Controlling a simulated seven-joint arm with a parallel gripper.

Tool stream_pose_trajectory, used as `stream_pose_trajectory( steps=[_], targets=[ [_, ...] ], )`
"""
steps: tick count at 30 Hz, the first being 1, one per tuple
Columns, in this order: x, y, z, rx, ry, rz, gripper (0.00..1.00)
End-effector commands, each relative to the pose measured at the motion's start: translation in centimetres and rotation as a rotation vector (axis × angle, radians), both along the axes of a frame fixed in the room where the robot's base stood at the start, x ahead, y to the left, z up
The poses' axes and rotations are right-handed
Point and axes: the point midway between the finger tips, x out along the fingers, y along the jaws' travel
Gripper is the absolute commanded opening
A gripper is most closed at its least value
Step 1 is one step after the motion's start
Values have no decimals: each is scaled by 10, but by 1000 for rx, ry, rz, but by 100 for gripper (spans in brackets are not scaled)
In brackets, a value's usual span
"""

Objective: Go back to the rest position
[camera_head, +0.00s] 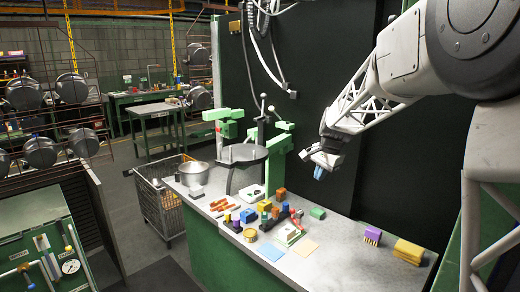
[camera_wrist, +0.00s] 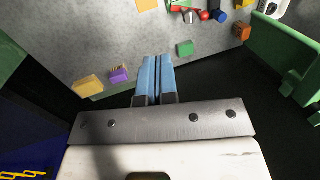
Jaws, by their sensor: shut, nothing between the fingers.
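My gripper (camera_head: 319,173) hangs from my arm above the right part of the grey workbench (camera_head: 340,245), in front of the dark panel. Its light blue fingers (camera_wrist: 154,78) lie side by side in the wrist view, shut and empty. The fingertips are well above the bench top and touch nothing. In the wrist view a green block (camera_wrist: 185,48) lies on the bench just right of the fingertips. A purple brush (camera_wrist: 119,75) and a yellow sponge-like block (camera_wrist: 88,86) lie to the left.
Several coloured blocks and tools lie mid-bench, near an orange block (camera_head: 280,194). A metal pot (camera_head: 194,174) and a green-and-black fixture (camera_head: 245,160) stand at the bench's far left end. A wire cart (camera_head: 162,205) stands beside it. The air around my gripper is clear.

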Motion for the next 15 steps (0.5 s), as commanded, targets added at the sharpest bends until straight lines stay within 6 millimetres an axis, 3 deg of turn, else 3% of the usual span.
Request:
stream_pose_trajectory(
  steps=[15],
  targets=[
    [-139, 11, 37, -91, -60, 220, 0]
  ],
)
